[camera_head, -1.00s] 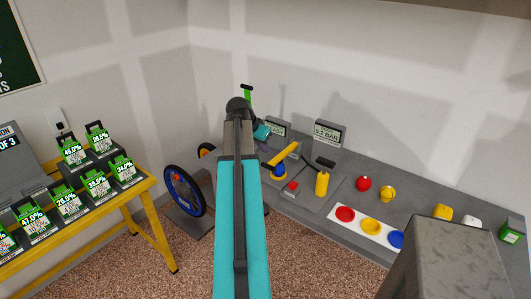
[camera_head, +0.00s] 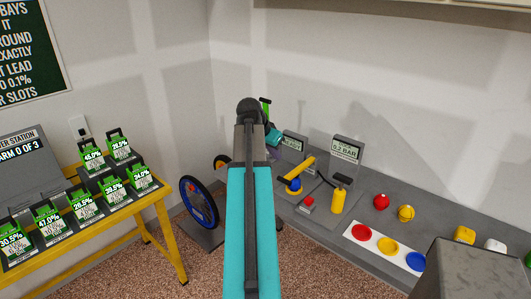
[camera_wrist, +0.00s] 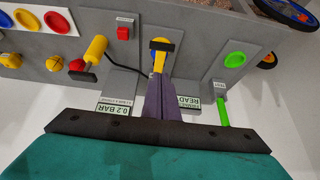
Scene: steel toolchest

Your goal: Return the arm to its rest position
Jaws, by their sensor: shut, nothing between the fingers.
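My arm (camera_head: 250,220) reaches up the middle of the head view, with teal and dark grey links. Beyond its far joint, only a small teal and purple part of my wrist and gripper shows over the grey bench; the fingertips cannot be made out there. In the wrist view, my gripper's purple fingers (camera_wrist: 158,85) are together with nothing between them. They point toward a yellow handle (camera_wrist: 159,62) on the bench.
The grey bench (camera_head: 335,235) holds a yellow cylinder (camera_head: 339,199), a red ball (camera_head: 381,202) and a white strip with coloured discs (camera_head: 363,249). A yellow-framed table (camera_head: 158,205) with several green-labelled packs stands left. A wheel (camera_head: 198,202) stands between.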

